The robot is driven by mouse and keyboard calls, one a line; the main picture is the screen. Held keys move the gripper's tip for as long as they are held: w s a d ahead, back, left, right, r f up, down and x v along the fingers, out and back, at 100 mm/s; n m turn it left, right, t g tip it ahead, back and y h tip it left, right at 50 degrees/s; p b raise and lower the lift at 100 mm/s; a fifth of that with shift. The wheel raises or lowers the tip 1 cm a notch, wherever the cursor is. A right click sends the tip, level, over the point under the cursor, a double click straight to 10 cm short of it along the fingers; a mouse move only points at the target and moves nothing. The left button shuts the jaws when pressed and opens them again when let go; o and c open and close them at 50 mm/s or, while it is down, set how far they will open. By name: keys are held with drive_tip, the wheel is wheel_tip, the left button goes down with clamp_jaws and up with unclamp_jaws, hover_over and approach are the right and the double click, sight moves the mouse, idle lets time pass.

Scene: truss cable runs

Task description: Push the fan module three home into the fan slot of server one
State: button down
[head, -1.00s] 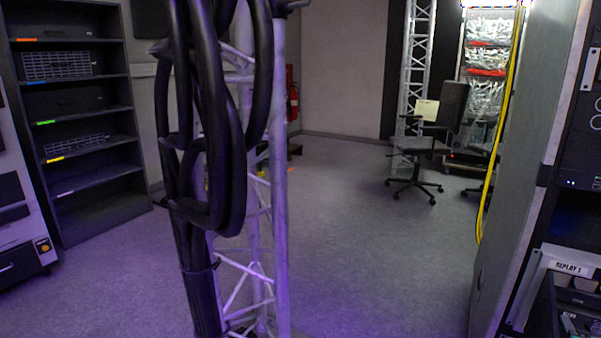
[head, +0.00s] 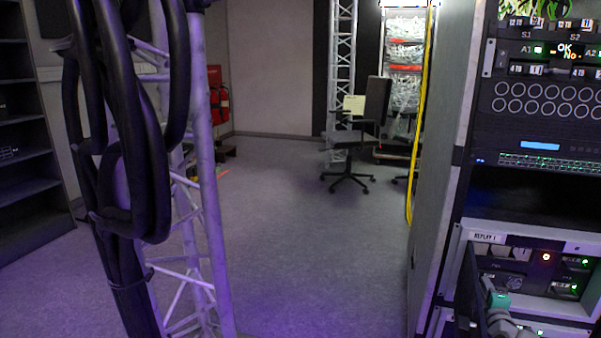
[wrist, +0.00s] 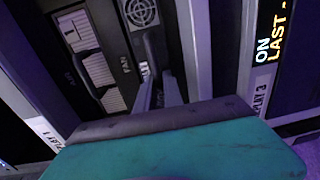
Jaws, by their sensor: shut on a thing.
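Server one, labelled REPLAY 1 (head: 487,237), sits low in the rack at the right of the head view. In the wrist view its label shows at the left (wrist: 42,130), beside grey modules and a part marked FAN with a round grille (wrist: 140,12). My gripper (wrist: 160,80) points into this area, its two dark fingers close together. It is shut on a dark, upright, handle-like part of the fan module (wrist: 152,48). The teal hand covers the lower wrist view and hides much of the module. How deep the module sits in its slot cannot be told.
The rack (head: 445,160) fills the right, with lit units above server one. A truss (head: 205,170) with thick black cables (head: 150,150) stands at the left. A chair (head: 350,150) stands far back. The floor between is clear.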

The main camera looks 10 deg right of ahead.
drive_tip(key=shift+w+d+f, duration=0.1)
drive_tip(key=shift+w+f, duration=0.1)
drive_tip(key=shift+f, duration=0.05)
drive_tip(key=shift+w+d+b, duration=0.2)
drive_tip(key=shift+w+b, duration=0.1)
drive_tip(key=shift+b, duration=0.1)
drive_tip(key=shift+r, duration=0.1)
drive_tip(key=c, duration=1.4)
unclamp_jaws()
drive_tip(key=shift+w+r, duration=0.1)
drive_tip(key=shift+f, duration=0.2)
drive_tip(key=p+v, duration=0.2)
drive_tip(key=v, duration=0.6)
drive_tip(key=shift+r, duration=0.1)
